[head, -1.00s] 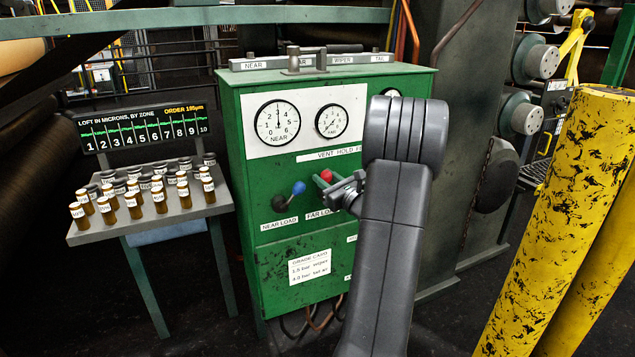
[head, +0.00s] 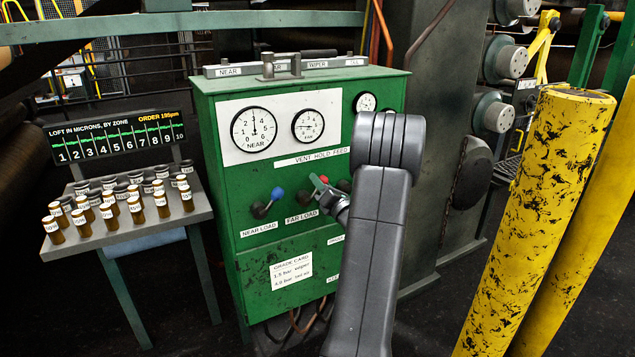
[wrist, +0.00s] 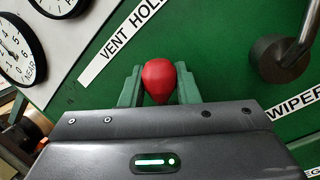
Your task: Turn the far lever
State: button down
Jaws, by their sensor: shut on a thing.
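The far lever has a red knob (wrist: 159,80) that shows between the two green fingers of my gripper (wrist: 158,88) in the wrist view. My gripper is shut on this knob. In the head view the red knob (head: 324,180) is a small spot by my gripper (head: 322,186), above the FAR LOAD label (head: 301,216).
The near lever with a blue knob (head: 277,193) is just left of my gripper. A table (head: 120,233) with several small bottles stands left. Yellow posts (head: 540,220) stand right.

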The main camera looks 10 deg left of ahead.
jog(key=shift+w+d+f+m, duration=0.1)
jog(key=shift+d+f+m, duration=0.1)
jog(key=shift+m, duration=0.3)
jog(key=c, duration=1.1)
grip_release()
jog(key=b+v, duration=0.1)
jog(key=v, duration=1.2)
jog(key=shift+s, duration=0.4)
jog(key=shift+d+f, duration=0.1)
jog(key=p+x, duration=0.1)
jog(key=x, duration=1.3)
jog(key=shift+d, duration=0.1)
